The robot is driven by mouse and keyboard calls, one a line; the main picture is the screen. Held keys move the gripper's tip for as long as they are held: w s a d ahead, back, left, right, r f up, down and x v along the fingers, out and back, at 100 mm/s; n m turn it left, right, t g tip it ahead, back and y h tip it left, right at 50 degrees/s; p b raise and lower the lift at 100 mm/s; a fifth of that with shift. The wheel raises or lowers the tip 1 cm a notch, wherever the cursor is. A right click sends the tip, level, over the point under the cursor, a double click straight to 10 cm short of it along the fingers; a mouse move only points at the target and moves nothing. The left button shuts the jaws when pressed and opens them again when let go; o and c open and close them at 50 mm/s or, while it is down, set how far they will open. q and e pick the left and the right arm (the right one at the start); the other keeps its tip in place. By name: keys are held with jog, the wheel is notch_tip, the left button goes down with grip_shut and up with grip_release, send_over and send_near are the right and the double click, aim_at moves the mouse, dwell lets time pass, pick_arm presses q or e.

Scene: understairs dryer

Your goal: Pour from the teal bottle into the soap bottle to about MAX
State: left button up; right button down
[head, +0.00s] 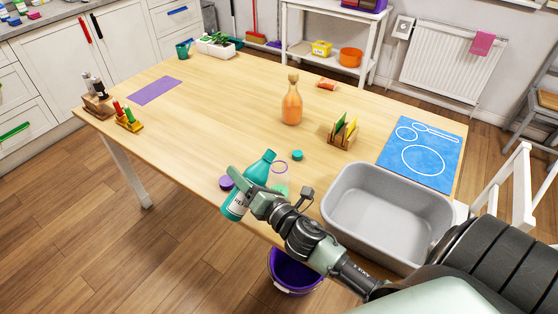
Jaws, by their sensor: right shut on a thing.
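The teal bottle (261,167) is in my right gripper (247,188) at the table's front edge. Its neck leans up to the right and its white label (236,206) shows low on its side. My right gripper is shut on its body and hides part of it. An orange bottle (292,108) with a narrow neck stands upright mid-table, apart from the teal one. I cannot tell whether it is the soap bottle, and no MAX mark can be read. A teal cap (297,155) lies on the table. My left gripper is out of view.
A grey basin (335,199) is at the right front. A wooden holder (343,141) stands behind it, beside a blue mat (447,161). The left middle table is clear.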

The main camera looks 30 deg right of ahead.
jog(key=shift+a+m, duration=0.35)
jog(key=shift+m, duration=0.25)
dwell(0.6)
jog(key=shift+s+a+r+m+p, duration=0.1)
jog(key=shift+a+r+m+p, duration=0.15)
jog(key=shift+r+m+p, duration=0.4)
jog(key=shift+a+r+m+p, duration=0.25)
jog(key=shift+r+m, duration=0.5)
jog(key=shift+m, duration=0.3)
dwell(1.2)
jog(key=shift+d+r+m+p, duration=0.25)
jog(key=shift+r+m+p, duration=0.8)
jog(key=shift+p, duration=0.4)
dwell(2.5)
